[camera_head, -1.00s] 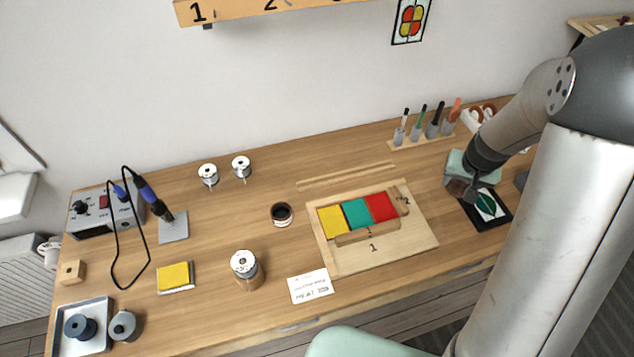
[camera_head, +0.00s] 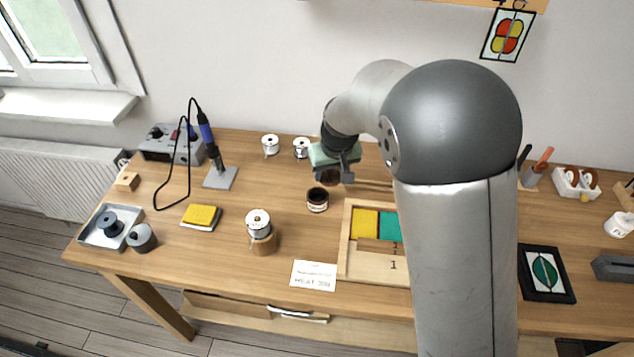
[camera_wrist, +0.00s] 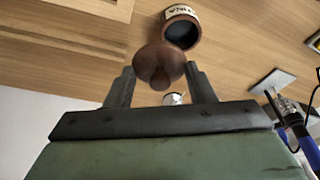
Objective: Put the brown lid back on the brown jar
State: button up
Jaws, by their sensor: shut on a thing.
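My gripper (camera_head: 338,177) is shut on the brown lid (camera_head: 328,177), held above the table just behind the brown jar (camera_head: 317,201). In the wrist view the round lid (camera_wrist: 159,62), with its knob towards the camera, sits between the two fingers of my gripper (camera_wrist: 160,80). The open jar (camera_wrist: 181,28) shows just beyond the lid, with a dark inside and a pale label. The lid is apart from the table and partly overlaps the jar's outline in the wrist view. In the head view the jar stands upright, uncovered.
Two metal spools (camera_head: 301,148) stand behind and left of the jar. The wooden board (camera_head: 372,266) with coloured glass is to the right, partly hidden by my arm. A soldering iron stand (camera_head: 220,178) is further left.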

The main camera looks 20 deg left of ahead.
jog(key=shift+n, duration=0.4)
jog(key=shift+s+a+f+b, duration=0.2)
jog(key=shift+a+f+b, duration=0.3)
jog(key=shift+f, duration=0.25)
jog(key=shift+s+a+f+b, duration=0.15)
jog(key=shift+a+f+b, duration=0.35)
jog(key=shift+f, duration=0.2)
jog(key=shift+s+a+f+b, duration=0.2)
jog(key=shift+a+f+b, duration=0.3)
jog(key=shift+f, duration=0.25)
jog(key=shift+s, duration=0.1)
jog(key=shift+f+b, duration=0.7)
jog(key=shift+b, duration=0.15)
dwell(0.6)
jog(key=o, duration=1.5)
notch_tip(320, 180, up, 7)
jog(key=p, duration=0.4)
